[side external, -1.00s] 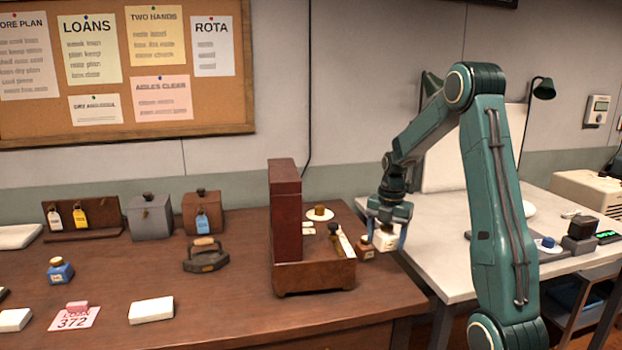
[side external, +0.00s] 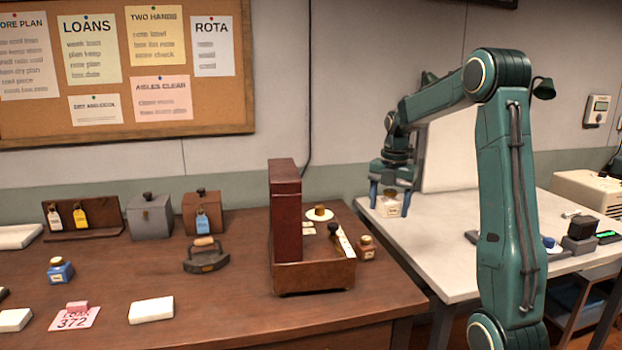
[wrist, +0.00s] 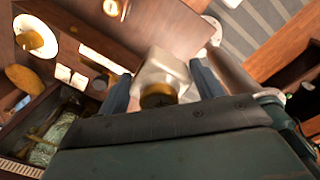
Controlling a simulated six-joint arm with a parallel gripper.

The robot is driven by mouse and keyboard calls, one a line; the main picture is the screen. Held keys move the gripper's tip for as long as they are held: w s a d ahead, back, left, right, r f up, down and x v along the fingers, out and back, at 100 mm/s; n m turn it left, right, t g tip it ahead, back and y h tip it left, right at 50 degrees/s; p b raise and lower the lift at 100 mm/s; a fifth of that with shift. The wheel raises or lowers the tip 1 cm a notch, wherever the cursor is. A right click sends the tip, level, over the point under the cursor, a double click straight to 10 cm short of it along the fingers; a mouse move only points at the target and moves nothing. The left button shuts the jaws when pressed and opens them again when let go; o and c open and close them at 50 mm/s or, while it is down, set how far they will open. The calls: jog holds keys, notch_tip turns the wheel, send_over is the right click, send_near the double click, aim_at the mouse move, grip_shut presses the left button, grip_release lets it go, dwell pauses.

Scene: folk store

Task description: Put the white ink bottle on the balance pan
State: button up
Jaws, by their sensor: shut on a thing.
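My gripper (side external: 390,202) is shut on the white ink bottle (side external: 391,208), which has a brass-coloured cap and a pale label. It holds the bottle upright in the air, right of the wooden box. In the wrist view the bottle (wrist: 168,70) sits between the two fingers of my gripper (wrist: 163,82). No balance pan can be identified for certain. A white round dish (side external: 320,214) with a brown knob-like item on it stands behind the box's low part. Another pale disc (side external: 547,250) with a blue item lies on the white table at right.
A blue ink bottle (side external: 60,270) and a flat iron (side external: 206,257) are farther left. The brown desk's front middle is clear.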

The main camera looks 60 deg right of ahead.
dwell(0.3)
jog(key=shift+w+a+f, duration=0.1)
jog(key=shift+w+a, duration=0.2)
jog(key=shift+a, duration=0.15)
jog(key=w+a+f+m, duration=0.2)
jog(key=a+m, duration=0.3)
jog(key=a, duration=0.7)
jog(key=w+a+f+m, duration=0.1)
jog(key=w+a+m, duration=0.3)
jog(key=a, duration=0.9)
jog(key=w+a+f+m, duration=0.2)
jog(key=w+a+m, duration=0.3)
jog(key=w, duration=0.7)
jog(key=shift+f, duration=0.15)
jog(key=shift+m, duration=0.4)
jog(key=m, duration=0.6)
jog(key=shift+g, duration=0.3)
